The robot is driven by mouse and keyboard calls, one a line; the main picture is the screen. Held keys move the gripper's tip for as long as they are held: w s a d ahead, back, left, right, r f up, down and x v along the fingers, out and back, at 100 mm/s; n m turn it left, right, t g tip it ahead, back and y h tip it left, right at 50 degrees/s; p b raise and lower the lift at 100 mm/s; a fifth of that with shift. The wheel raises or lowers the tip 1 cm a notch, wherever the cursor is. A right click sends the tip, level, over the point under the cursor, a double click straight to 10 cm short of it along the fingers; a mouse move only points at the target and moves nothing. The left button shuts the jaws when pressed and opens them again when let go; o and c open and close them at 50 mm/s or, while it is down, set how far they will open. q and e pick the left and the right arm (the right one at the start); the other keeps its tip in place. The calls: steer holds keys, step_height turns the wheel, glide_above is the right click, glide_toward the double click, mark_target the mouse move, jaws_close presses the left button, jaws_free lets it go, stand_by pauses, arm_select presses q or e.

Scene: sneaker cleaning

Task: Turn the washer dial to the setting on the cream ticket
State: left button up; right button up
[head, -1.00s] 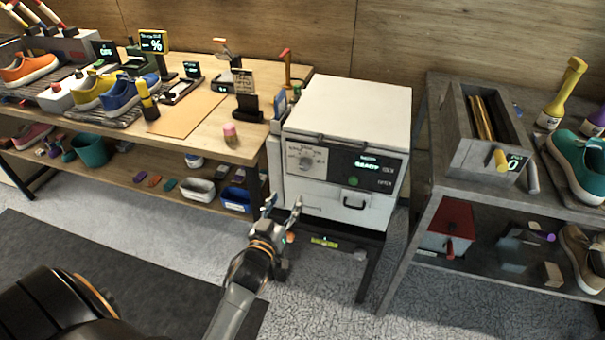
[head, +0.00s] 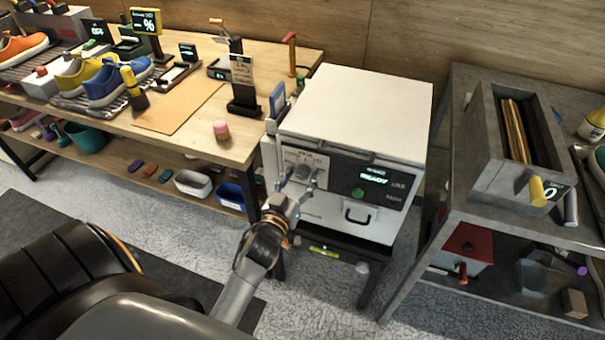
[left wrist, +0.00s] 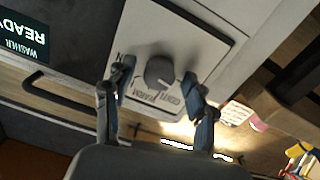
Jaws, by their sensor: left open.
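The washer (head: 355,105) is a white box with a dark front panel and a lit display reading READY. Its grey round dial (left wrist: 160,72) sits on a pale plate; the lettering beside it looks like WARM and GENTLE, upside down in the left wrist view. A cream ticket (head: 241,69) stands in a black holder on the wooden bench, its print too small to read. My left gripper (head: 301,178) is open in front of the dial. In the left wrist view its fingers (left wrist: 158,82) are on either side of the dial; contact is unclear. My right gripper is out of view.
The wooden bench (head: 205,128) with sneakers and small displays stands left of the washer. A pink-topped cylinder (head: 221,129) is near its front edge. A grey shelf unit (head: 470,190) is close on the right. Carpet lies open in front.

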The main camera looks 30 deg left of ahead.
arm_select(q)
steer(key=shift+s+r, duration=0.1)
steer(key=shift+s, duration=0.05)
steer(key=shift+c, duration=0.2)
steer(key=c, duration=1.1)
steer(key=shift+m, duration=0.3)
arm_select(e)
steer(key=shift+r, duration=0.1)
arm_select(q)
steer(key=m+p, duration=0.1)
steer(key=m, duration=0.1)
steer(key=shift+r+m, duration=0.1)
steer(key=shift+m, duration=0.2)
steer(key=shift+m+p, duration=0.3)
steer(key=shift+m, duration=1.9)
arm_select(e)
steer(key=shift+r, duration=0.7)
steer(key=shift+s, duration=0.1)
